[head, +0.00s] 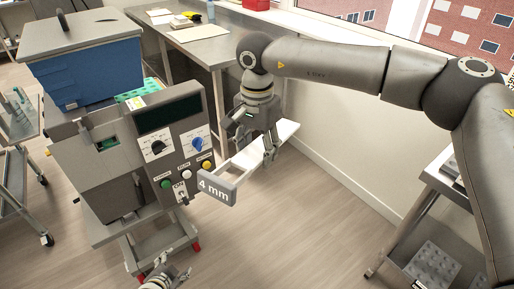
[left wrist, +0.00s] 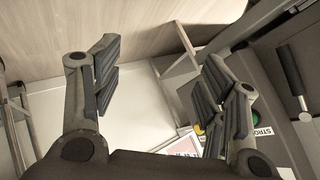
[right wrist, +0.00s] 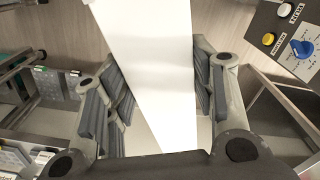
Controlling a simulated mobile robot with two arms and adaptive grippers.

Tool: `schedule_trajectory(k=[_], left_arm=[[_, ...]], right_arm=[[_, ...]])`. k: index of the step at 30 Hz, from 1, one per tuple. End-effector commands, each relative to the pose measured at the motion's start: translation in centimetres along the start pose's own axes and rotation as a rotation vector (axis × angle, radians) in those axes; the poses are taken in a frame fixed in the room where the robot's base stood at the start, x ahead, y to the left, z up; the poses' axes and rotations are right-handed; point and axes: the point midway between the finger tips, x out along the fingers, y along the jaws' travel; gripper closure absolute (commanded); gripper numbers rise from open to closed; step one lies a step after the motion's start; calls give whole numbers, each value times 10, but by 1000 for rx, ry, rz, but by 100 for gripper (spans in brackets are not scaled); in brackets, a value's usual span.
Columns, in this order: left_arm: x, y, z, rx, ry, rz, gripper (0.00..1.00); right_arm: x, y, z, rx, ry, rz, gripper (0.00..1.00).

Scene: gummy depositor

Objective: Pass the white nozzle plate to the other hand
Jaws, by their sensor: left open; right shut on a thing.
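The white nozzle plate (head: 287,131) is a long flat bar with an open frame section and a grey end block marked "4 mm" (head: 216,188). My right gripper (head: 268,155) is shut on it, holding it in the air in front of the depositor panel. In the right wrist view the plate (right wrist: 155,60) runs between the two fingers and hides part of the floor. My left gripper (head: 172,277) is at the bottom edge of the head view, below and left of the "4 mm" end, apart from the plate. In the left wrist view its fingers (left wrist: 158,90) are wide apart and empty.
The depositor (head: 110,165) with its blue hopper (head: 85,75) and knob panel stands close left of the plate. A steel table (head: 215,50) is behind. A steel shelf (head: 440,180) stands at the right. The floor between is clear.

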Motion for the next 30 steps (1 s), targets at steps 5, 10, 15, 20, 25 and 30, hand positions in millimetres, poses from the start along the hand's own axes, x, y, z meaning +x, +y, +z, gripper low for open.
schedule_trajectory(k=[5, 10, 15, 20, 25, 30], left_arm=[[1, 68, 78, -147, -141, 80, 33], [-13, 133, 143, -277, -270, 145, 33], [-41, 202, 200, -398, -400, 204, 33], [-76, 265, 244, -505, -519, 253, 33], [-114, 318, 275, -590, -620, 290, 33], [-137, 346, 289, -634, -677, 310, 33]], right_arm=[[-1, 0, 0, 0, 0, -1, 81], [-1, 0, 0, 0, 0, -1, 81], [-1, 0, 0, 0, 0, -1, 81], [-1, 0, 0, 0, 0, -1, 81], [-1, 0, 0, 0, 0, -1, 81], [-1, 0, 0, 0, 0, -1, 81]])
